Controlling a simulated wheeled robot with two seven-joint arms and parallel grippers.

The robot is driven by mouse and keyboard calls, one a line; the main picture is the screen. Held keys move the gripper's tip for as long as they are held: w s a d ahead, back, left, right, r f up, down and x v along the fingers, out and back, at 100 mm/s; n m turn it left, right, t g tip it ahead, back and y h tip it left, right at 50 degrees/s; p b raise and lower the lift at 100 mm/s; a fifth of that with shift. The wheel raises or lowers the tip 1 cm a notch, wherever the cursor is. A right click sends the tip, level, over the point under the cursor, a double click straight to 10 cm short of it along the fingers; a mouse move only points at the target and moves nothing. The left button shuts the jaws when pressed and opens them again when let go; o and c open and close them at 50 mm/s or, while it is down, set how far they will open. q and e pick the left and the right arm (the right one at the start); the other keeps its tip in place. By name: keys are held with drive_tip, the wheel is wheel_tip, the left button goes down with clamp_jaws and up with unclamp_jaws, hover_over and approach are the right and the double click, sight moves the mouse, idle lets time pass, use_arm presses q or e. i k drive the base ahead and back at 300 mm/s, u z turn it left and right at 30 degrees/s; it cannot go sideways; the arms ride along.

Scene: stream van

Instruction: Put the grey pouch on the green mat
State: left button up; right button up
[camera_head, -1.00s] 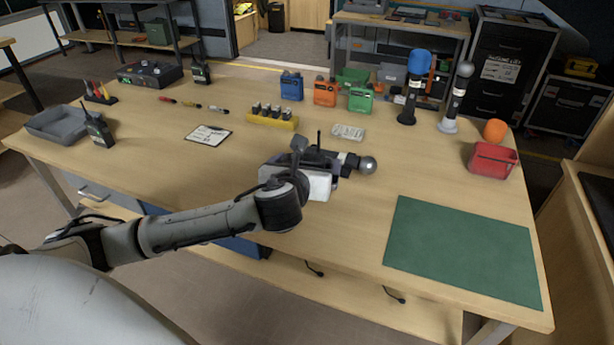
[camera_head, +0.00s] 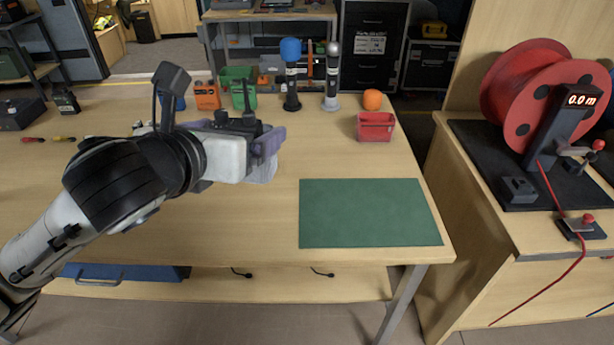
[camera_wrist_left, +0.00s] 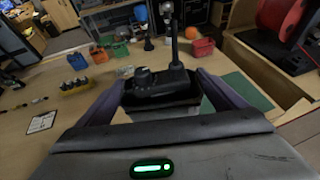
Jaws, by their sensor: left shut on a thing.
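The green mat (camera_head: 370,213) lies flat and bare on the right part of the table in the head view; part of it shows at the right in the left wrist view (camera_wrist_left: 238,92). My left gripper (camera_head: 262,146), with purple fingers, is left of the mat and above the table. It is shut on a dark grey item, which I take for the grey pouch (camera_wrist_left: 165,100). Its top shows a knob and dark parts. In the head view my gripper hides most of it. My right gripper is out of view.
A red bin (camera_head: 376,127) and an orange ball (camera_head: 372,99) stand behind the mat. A blue-topped microphone (camera_head: 291,75) and a grey-topped one (camera_head: 332,77) stand at the back. Bare table lies between gripper and mat. A red cable reel (camera_head: 530,95) stands on the right-hand counter.

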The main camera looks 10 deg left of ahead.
sight(328, 209)
drive_tip(key=k, duration=1.2)
drive_tip(key=z, duration=0.6)
drive_tip(key=i, duration=1.55)
drive_tip(key=u, duration=0.5)
